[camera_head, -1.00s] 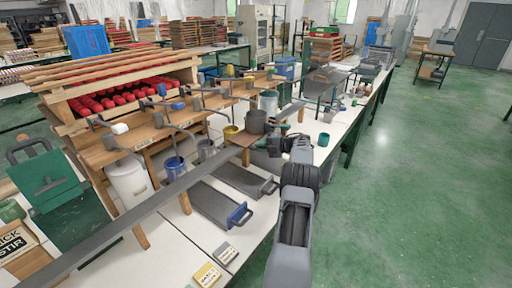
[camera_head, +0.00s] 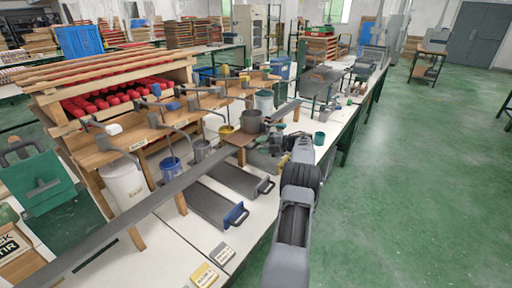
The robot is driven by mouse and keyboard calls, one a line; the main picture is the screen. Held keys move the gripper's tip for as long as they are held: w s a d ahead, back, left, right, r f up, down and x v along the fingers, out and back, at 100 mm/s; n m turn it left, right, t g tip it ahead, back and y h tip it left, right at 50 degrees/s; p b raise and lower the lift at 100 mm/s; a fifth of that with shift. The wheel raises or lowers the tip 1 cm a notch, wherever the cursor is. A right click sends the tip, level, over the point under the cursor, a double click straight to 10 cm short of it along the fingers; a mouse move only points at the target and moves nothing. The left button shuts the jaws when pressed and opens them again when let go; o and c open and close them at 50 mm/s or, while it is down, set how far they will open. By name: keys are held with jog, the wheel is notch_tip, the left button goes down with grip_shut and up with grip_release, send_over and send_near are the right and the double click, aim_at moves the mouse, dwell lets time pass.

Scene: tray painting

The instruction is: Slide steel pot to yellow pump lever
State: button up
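A grey steel pot (camera_head: 251,121) stands upright around the middle of the long rail, by a brown wooden block (camera_head: 240,138). My gripper (camera_head: 268,146) is just right of and below the pot, at the end of my dark arm. It is small and partly hidden, so I cannot tell whether its fingers are open or touch the pot. Several pump levers stand along the wooden rack; a small yellow part (camera_head: 226,71) shows on one at the far end. A yellow vessel (camera_head: 226,130) is just left of the pot.
The long grey rail (camera_head: 130,212) runs diagonally over the white table. A blue pot (camera_head: 171,171) and a grey pot (camera_head: 202,150) stand behind it. Trays with handles (camera_head: 216,205) lie in front. A green cup (camera_head: 319,138) is right of my arm. Open green floor lies right.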

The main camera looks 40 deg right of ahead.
jog(key=v, duration=1.1)
dwell(0.3)
